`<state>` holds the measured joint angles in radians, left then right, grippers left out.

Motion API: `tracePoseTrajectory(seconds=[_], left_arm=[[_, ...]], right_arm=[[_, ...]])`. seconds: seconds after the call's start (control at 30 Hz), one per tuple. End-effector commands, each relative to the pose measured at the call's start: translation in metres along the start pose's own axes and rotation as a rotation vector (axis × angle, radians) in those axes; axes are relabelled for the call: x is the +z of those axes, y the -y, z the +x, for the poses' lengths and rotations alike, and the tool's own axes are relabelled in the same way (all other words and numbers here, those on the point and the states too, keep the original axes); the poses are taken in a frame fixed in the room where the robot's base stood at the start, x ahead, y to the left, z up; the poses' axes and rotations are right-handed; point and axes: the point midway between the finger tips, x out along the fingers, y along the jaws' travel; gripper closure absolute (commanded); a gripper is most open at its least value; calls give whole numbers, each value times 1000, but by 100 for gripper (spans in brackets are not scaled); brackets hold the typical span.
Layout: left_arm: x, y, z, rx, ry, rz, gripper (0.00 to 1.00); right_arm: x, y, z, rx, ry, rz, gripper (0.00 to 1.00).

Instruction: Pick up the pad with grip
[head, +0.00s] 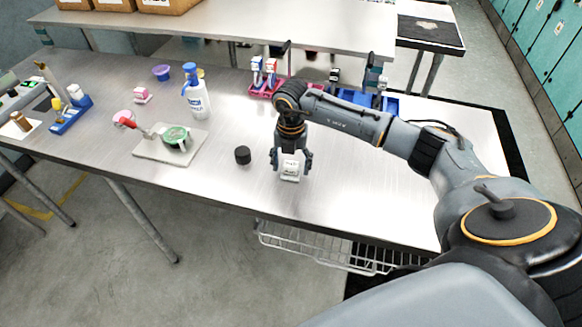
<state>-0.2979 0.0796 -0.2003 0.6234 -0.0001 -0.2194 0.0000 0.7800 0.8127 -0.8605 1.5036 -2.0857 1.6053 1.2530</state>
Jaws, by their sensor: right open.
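My right gripper (291,172) points down over the steel table (235,187), near its front edge. Its two fingers are apart. A small white piece with dark lettering (289,171) shows between and below them; I cannot tell whether the fingers touch it. I cannot tell for sure which thing is the pad with grip; this white piece is nearest the gripper. A short black cylinder (242,155) stands just left of the gripper. My left gripper is not in view.
A blue-capped bottle (196,97) stands behind. Red (262,90) and blue (391,103) holders are farther back. The table front between board and gripper is mostly clear.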

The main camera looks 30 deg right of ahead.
Motion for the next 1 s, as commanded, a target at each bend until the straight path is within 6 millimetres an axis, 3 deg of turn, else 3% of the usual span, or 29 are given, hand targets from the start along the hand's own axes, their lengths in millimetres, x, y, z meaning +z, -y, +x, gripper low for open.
tracePoseTrajectory(seconds=[0.13,0.4,0.77,1.0], left_arm=[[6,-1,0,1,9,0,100],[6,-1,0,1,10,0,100],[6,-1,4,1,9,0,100],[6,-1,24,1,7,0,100]], right_arm=[[0,0,0,0,0,0,34],[0,0,0,0,0,0,89],[1,0,-3,1,2,1,90],[1,-1,-28,5,6,-1,90]])
